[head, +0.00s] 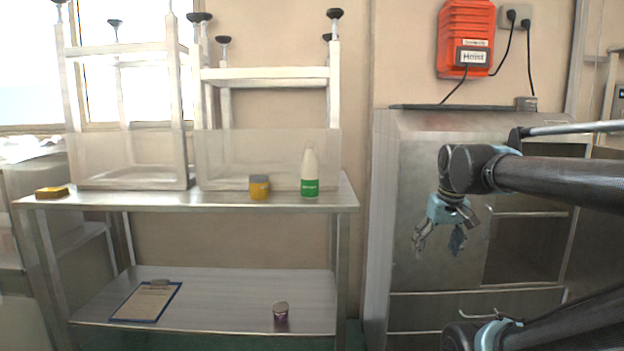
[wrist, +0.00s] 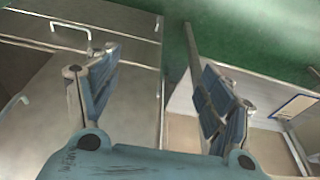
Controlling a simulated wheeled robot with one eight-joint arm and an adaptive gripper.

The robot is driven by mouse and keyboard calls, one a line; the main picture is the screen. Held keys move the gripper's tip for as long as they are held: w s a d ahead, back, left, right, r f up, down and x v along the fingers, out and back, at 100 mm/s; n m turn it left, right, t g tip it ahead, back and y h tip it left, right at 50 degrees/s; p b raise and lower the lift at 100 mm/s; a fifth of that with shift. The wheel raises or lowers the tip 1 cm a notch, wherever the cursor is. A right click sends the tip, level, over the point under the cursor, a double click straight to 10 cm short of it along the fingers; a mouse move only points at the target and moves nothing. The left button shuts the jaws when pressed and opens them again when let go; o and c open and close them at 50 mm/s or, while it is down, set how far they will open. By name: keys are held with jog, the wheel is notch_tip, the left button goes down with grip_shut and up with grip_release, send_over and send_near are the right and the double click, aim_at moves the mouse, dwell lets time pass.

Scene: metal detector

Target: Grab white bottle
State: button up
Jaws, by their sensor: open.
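The white bottle (head: 310,172) stands upright on the top shelf of the metal table, near its right end. It has a green label around its lower part. My gripper (head: 438,246) is open and empty, to the right of the bottle and lower than it, in front of the grey cabinet. In the wrist view my gripper (wrist: 155,95) shows its two fingers spread apart with nothing between them. The bottle is not seen in the wrist view.
A yellow jar (head: 259,188) stands just left of the bottle. Upturned white stools (head: 265,73) stand behind it. The lower shelf (head: 225,300) holds a clipboard (head: 146,301) and a small jar (head: 281,312). The metal cabinet (head: 420,180) stands right.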

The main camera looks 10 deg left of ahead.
jog(key=w+a+r+n, duration=0.3)
jog(key=w+a+r, duration=0.45)
jog(key=r, duration=0.35)
notch_tip(320, 180, up, 20)
jog(key=n+y, duration=0.3)
jog(key=n, duration=0.3)
send_over(310, 165)
jog(key=d, duration=0.4)
jog(key=x, duration=1)
jog(key=shift+w+d+f, duration=0.1)
jog(key=shift+s+x, duration=0.1)
jog(key=shift+x, duration=1.35)
jog(key=shift+s+x, duration=0.15)
jog(key=shift+x, duration=1.3)
jog(key=shift+f, duration=0.1)
jog(key=c, duration=1.5)
